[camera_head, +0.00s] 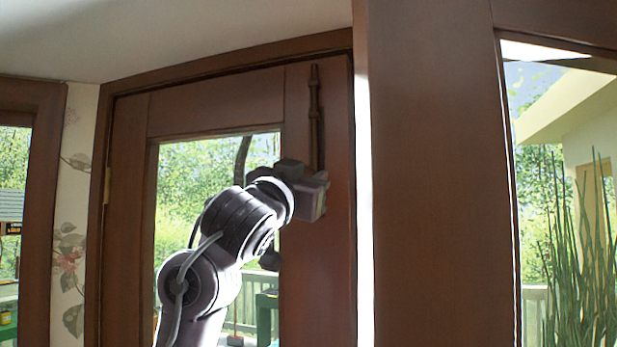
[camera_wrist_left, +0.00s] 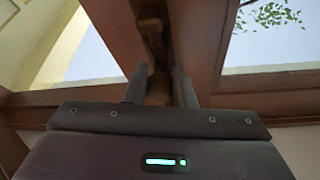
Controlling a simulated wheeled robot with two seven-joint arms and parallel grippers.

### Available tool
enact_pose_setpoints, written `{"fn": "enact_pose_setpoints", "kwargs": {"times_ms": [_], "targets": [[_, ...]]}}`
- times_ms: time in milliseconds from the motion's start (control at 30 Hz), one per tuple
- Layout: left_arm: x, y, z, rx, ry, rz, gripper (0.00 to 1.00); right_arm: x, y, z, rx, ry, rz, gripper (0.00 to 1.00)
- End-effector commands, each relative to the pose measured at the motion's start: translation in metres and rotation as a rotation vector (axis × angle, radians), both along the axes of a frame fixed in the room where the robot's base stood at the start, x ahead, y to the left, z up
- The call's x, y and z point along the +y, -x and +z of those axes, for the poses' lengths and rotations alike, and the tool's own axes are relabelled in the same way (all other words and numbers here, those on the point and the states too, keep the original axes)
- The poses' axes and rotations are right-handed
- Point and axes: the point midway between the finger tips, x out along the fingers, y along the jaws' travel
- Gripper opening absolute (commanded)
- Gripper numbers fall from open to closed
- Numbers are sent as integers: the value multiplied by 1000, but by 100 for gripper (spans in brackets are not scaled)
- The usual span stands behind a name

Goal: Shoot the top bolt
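The top bolt (camera_head: 315,115) is a dark, upright rod mounted on the upper right of the brown door (camera_head: 216,105). Its upper tip sits close below the door frame's top rail. My left gripper (camera_head: 318,182) is at the bolt's lower end and hides that part in the head view. In the left wrist view, the fingers (camera_wrist_left: 160,85) stand close together on either side of a brown knob (camera_wrist_left: 158,90), which fills the gap between them. The bolt's rod (camera_wrist_left: 152,35) runs on beyond the fingertips. My right gripper is not in view.
A thick brown post (camera_head: 430,180) stands right of the door, with a bright strip along its edge. Glass panes show greenery outside. A brass hinge (camera_head: 107,186) is on the door's left side. Floral wallpaper (camera_head: 72,235) lies further left.

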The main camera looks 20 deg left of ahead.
Motion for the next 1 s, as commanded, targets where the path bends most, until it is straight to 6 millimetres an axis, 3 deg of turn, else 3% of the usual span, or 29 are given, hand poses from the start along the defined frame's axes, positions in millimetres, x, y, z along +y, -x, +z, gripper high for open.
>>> {"fn": "enact_pose_setpoints", "kwargs": {"times_ms": [267,600,900,933,1000], "targets": [[0,0,1,-1,1,-1,0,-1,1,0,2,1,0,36],[0,0,43,-3,1,1,0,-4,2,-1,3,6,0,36],[1,3,49,-11,6,-1,0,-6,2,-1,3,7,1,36],[1,3,50,-12,6,-1,24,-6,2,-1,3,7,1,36],[1,3,49,-11,6,-1,33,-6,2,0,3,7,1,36]]}}
